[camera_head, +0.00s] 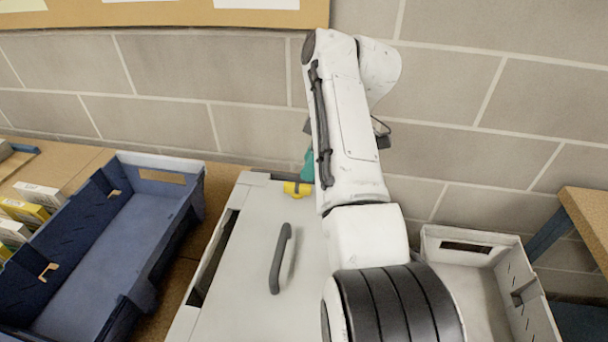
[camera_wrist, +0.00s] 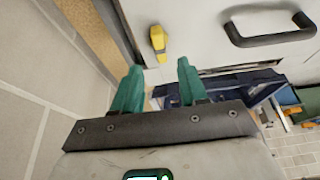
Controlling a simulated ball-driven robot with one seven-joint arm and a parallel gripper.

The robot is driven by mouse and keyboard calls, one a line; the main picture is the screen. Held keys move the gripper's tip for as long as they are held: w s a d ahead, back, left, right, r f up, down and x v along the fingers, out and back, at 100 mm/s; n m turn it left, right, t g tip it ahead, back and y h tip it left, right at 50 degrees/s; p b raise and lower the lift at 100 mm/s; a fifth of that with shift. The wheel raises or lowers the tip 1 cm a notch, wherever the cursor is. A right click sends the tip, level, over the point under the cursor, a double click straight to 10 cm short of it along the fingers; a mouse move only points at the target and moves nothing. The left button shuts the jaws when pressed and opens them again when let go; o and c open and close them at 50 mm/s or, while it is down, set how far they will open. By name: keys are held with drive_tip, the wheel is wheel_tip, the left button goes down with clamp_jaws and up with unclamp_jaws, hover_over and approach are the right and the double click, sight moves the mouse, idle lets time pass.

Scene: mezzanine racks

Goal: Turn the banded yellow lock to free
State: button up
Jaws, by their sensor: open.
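The yellow lock (camera_head: 296,188) sits at the back edge of a light grey lid (camera_head: 262,225), beside my arm. It also shows in the wrist view (camera_wrist: 158,42), upright in the picture on the pale panel, just beyond my fingertips. The lock lies ahead of the gap between the fingers and is not touched in that view. In the head view one teal finger (camera_head: 308,165) shows just behind the lock; my arm hides the rest.
A dark curved handle (camera_head: 281,258) stands on the lid; it also shows in the wrist view (camera_wrist: 268,38). A blue crate (camera_head: 107,240) lies left, with small boxes (camera_head: 22,212) beyond it. A grey bin (camera_head: 478,285) is at right. A block wall (camera_head: 160,90) rises close behind.

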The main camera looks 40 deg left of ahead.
drive_tip(key=shift+v, duration=2.05)
